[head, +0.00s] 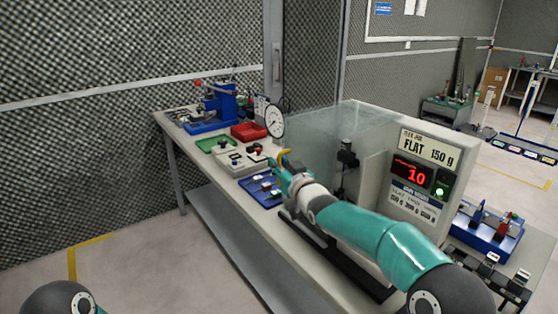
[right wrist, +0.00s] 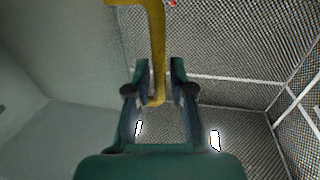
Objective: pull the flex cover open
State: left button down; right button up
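The flex cover (head: 318,137) is a clear, see-through box on the flex jig, whose panel (head: 427,150) reads FLAT 150 g. It looks closed around the fixture. A yellow handle (head: 283,155) is at its near left side. My right gripper (head: 285,168) is at this handle. In the right wrist view the yellow handle (right wrist: 157,50) runs down between the two fingers of my right gripper (right wrist: 161,75). The fingers are close on both sides of it; whether they press on it is unclear. My left gripper is out of view; only part of my left arm shows at the bottom left.
The jig's red display (head: 411,174) reads 10, with a green light (head: 439,191) lit. A blue tray (head: 262,191), a dial gauge (head: 275,121), a red bin (head: 249,131) and a green tray (head: 216,143) are on the bench (head: 202,164). The floor at left is free.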

jog(key=shift+w, duration=0.1)
grip_shut()
jog(key=shift+a, duration=0.1)
dwell(0.3)
